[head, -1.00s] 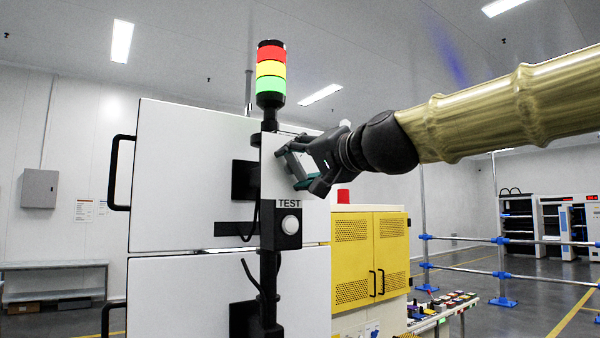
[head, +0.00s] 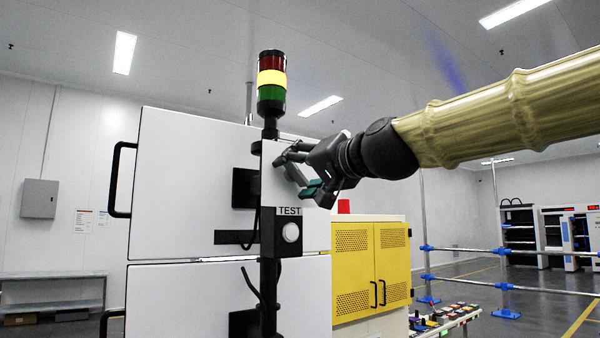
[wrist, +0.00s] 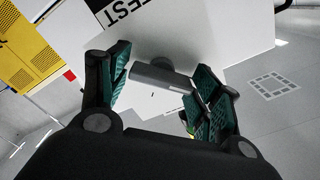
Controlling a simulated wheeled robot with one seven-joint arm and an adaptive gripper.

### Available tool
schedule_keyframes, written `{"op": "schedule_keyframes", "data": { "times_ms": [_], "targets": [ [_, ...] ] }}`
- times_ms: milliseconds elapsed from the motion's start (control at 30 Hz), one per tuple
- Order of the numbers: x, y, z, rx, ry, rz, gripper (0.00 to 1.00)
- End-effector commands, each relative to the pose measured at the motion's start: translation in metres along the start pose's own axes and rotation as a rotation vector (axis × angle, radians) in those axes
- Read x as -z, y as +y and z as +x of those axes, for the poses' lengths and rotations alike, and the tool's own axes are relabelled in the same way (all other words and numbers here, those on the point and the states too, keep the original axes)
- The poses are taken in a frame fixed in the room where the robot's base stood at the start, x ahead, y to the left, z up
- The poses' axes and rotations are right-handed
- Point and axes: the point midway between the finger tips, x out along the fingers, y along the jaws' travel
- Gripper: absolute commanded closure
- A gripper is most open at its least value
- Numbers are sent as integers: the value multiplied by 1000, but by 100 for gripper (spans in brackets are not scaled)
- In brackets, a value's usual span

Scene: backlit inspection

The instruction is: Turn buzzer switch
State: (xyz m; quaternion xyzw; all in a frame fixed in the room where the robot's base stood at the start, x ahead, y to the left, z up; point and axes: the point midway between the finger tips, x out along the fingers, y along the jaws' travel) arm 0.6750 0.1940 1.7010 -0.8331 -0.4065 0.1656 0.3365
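The buzzer switch (wrist: 163,76), a dark grey knob with a bar-shaped handle, sticks out of the white panel in the wrist view. The panel (head: 268,185) also shows in the head view, where my gripper hides the switch. My gripper (wrist: 162,88) has its teal-padded fingers spread wide, one on each side of the handle. The handle's ends are close to the pads; I cannot tell if they touch. In the head view my gripper (head: 300,172) is in front of the panel, above the TEST label.
A white round button (head: 291,232) sits below the TEST label (head: 289,211). A stack light (head: 271,80) above the panel shows yellow lit, red and green dark. A yellow cabinet (head: 355,275) stands behind on the right, with a red object (head: 343,206) on top.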

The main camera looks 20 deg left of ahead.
Motion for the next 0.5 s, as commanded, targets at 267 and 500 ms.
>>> {"op": "schedule_keyframes", "data": {
  "times_ms": [267, 500],
  "targets": [
    [1, -1, 0, 1, 2, 1, 21],
    [2, -1, -9, 2, 3, 1, 21]
  ]
}}
